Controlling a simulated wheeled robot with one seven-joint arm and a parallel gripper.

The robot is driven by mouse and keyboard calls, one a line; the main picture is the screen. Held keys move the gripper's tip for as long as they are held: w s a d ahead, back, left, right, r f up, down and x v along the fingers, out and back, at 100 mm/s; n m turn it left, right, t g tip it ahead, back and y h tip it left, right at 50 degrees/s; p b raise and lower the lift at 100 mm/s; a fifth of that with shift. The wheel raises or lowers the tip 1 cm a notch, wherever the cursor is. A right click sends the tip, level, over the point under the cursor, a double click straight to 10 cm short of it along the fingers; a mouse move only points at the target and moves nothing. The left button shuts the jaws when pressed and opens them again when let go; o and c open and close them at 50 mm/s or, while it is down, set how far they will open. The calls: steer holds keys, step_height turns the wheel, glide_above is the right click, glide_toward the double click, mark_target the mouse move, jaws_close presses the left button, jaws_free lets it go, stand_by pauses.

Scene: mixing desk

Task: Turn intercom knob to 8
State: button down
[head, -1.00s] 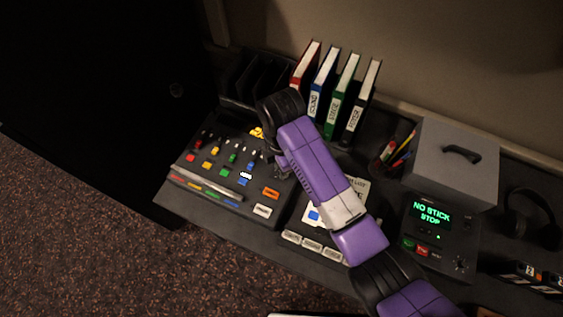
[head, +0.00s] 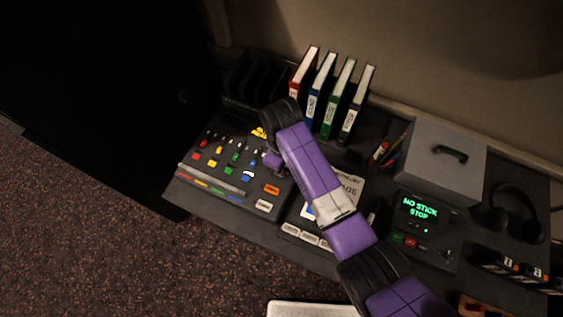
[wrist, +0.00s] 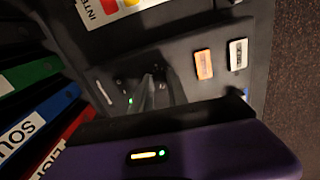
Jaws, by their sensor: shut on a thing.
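The mixing desk (head: 224,178) stands at the left of the table in the head view, with rows of coloured sliders and buttons. My arm reaches over its right part, and my gripper's fingertips are hidden there beneath the wrist. In the wrist view, my gripper (wrist: 150,92) is dark, with its fingers close together against the dark panel (wrist: 193,38). It is shut on the intercom knob, which the fingers hide almost wholly. A white label (wrist: 112,8) with partly cut-off letters, red and yellow lies beyond. The knob's pointer and scale cannot be read.
Upright binders (head: 342,100) stand behind the desk. An orange button (wrist: 204,64) and a white button (wrist: 238,54) sit beside my gripper. A grey box (head: 440,165), a display reading "NO STICK STOP" (head: 420,209) and headphones (head: 515,212) are at right.

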steer(key=m, duration=0.4)
steer(key=shift+m, duration=0.3)
steer(key=m, duration=0.3)
steer(key=shift+m, duration=0.4)
steer(key=m, duration=1.2)
steer(key=shift+m, duration=0.3)
steer(key=m, duration=0.3)
steer(key=shift+m, duration=0.3)
steer(key=m, duration=0.4)
steer(key=shift+m, duration=0.3)
steer(key=m, duration=0.4)
steer(key=shift+m, duration=0.3)
